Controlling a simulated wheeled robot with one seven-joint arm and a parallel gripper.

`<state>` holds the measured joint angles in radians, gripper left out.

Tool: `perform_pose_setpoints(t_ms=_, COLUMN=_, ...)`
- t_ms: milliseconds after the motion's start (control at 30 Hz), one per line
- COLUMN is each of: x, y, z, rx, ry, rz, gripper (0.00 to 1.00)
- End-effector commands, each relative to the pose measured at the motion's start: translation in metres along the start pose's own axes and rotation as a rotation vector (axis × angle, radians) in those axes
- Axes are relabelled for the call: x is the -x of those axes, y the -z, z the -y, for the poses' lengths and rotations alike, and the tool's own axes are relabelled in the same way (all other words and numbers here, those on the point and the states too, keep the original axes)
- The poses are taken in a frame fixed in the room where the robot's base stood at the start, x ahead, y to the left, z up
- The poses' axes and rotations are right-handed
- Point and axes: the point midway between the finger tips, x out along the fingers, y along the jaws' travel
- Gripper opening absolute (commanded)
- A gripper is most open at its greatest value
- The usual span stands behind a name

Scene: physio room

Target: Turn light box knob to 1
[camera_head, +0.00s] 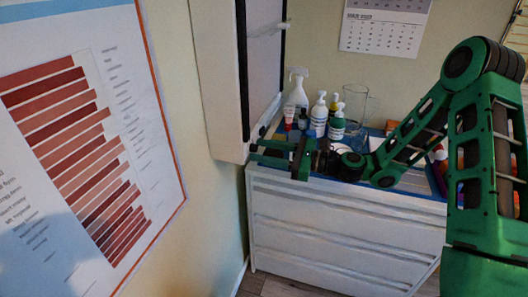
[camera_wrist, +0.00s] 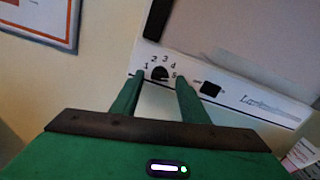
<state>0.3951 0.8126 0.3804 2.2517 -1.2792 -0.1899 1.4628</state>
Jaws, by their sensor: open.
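The light box (camera_head: 222,85) hangs on the wall, its white side and lit-panel edge showing in the head view. In the wrist view its white lower strip (camera_wrist: 262,99) carries a black round knob (camera_wrist: 159,73) ringed by the numbers 1 to 5. Which number the knob points to is too small to tell. My gripper (camera_wrist: 160,77) is open, its two green fingers apart, with the knob showing between their tips. I cannot tell whether they touch it. In the head view my gripper (camera_head: 256,154) is at the box's lower corner, where the knob is hidden.
A black switch (camera_wrist: 211,89) sits right of the knob. Below the box stands a white drawer cabinet (camera_head: 330,230). Bottles, including a spray bottle (camera_head: 298,92), and a clear jug (camera_head: 356,100) crowd its top behind my wrist. A framed chart (camera_head: 80,130) hangs on the left wall.

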Motion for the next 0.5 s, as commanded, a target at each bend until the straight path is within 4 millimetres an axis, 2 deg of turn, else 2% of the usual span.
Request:
perform_pose_setpoints(t_ms=67, x=0.0001, y=0.0000, z=0.0000, rx=0.000, ry=0.000, rz=0.000, gripper=0.41)
perform_pose_setpoints(t_ms=233, x=0.0002, y=-0.0001, z=0.0001, rx=0.000, ry=0.000, rz=0.000, gripper=0.02)
perform_pose_setpoints(t_ms=267, x=0.0002, y=-0.0001, z=0.0001, rx=0.000, ry=0.000, rz=0.000, gripper=0.00)
perform_pose_setpoints(t_ms=500, x=0.0004, y=-0.0002, z=0.0008, rx=0.012, ry=0.001, rz=0.000, gripper=0.00)
